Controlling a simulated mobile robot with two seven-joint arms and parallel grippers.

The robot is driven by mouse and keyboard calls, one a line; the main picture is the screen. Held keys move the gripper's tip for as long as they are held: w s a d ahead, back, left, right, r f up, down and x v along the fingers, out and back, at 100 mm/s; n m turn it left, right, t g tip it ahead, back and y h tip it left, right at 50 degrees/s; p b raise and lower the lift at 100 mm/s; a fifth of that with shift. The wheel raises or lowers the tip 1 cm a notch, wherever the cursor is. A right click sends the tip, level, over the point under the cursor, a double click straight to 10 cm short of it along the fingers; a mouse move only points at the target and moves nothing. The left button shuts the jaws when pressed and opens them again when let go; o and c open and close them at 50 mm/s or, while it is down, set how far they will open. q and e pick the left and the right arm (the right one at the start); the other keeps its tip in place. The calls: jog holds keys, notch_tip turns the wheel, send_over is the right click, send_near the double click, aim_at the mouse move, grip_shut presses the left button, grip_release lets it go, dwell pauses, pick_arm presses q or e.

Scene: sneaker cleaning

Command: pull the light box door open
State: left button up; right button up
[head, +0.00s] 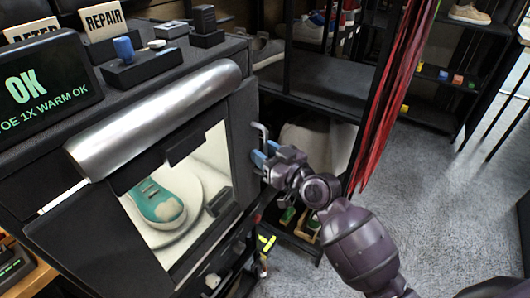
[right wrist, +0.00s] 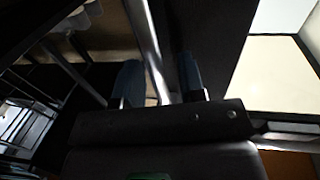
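The light box door (head: 238,135) is a dark panel with a window on the front of the black box. It looks shut in the head view. A teal sneaker (head: 158,203) shows through the window on a white round stand. A thin metal door handle (head: 260,130) stands at the door's right edge. My right gripper (head: 265,153) is at the handle, its blue fingertips on either side of it. In the right wrist view, the handle bar (right wrist: 151,45) runs between the two spread fingers (right wrist: 160,80), with gaps visible beside it. My left gripper is not in view.
A display reading OK (head: 40,82) and small dark blocks (head: 142,68) stand on top of the box. A silver cylinder (head: 155,118) runs along its upper front. Red hanging strips (head: 395,85) and a black shelf (head: 315,85) are close to my right arm. Grey floor (head: 450,190) is clear at right.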

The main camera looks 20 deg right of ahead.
grip_shut()
jog(key=shift+s+d, duration=0.1)
dwell(0.5)
